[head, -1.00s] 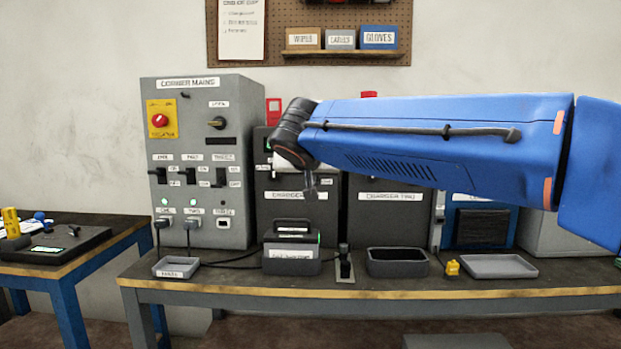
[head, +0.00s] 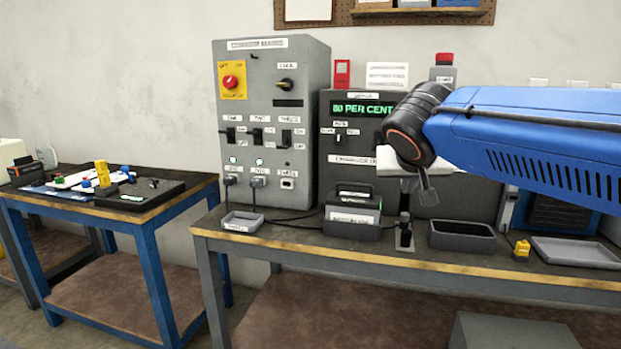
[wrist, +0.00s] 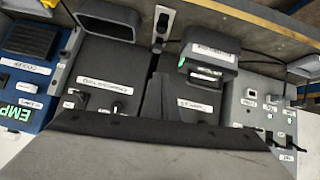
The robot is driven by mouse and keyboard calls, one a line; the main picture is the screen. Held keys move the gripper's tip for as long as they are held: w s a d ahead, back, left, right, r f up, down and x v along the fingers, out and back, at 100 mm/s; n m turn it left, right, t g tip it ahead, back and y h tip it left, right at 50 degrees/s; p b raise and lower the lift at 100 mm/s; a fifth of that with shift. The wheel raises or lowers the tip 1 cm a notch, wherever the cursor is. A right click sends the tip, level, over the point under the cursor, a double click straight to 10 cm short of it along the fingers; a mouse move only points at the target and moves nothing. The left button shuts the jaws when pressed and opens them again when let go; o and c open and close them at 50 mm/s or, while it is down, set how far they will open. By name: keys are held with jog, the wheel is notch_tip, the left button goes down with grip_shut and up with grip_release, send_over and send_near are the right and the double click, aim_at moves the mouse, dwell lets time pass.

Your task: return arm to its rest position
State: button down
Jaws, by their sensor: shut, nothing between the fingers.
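My blue arm reaches in from the right side of the head view, with a black wrist joint at its end. My gripper (head: 427,190) hangs below that joint, small and grey, in front of the charger with the green "80 PER CENT" display (head: 362,108). Its fingers look together with nothing between them. It is above the bench and apart from the things on it.
The bench (head: 400,265) holds a labelled dark unit (head: 353,220), a small tray (head: 243,222), a dark bin (head: 462,236), a yellow piece (head: 522,249) and a flat tray (head: 575,252). The grey mains cabinet (head: 268,130) stands behind. A blue-legged table (head: 150,225) is at left.

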jog(key=s+d+f+n+g+y, duration=0.1)
jog(key=s+d+f+g, duration=0.1)
jog(key=s+f, duration=1)
jog(key=s+d+f+n+g+y, duration=0.1)
jog(key=s+d+f+g+y, duration=0.1)
jog(key=s+f, duration=1)
jog(key=shift+f+n+g+y, duration=0.3)
jog(key=shift+f+n+g, duration=0.1)
jog(key=shift+f, duration=0.2)
jog(key=shift+s, duration=0.1)
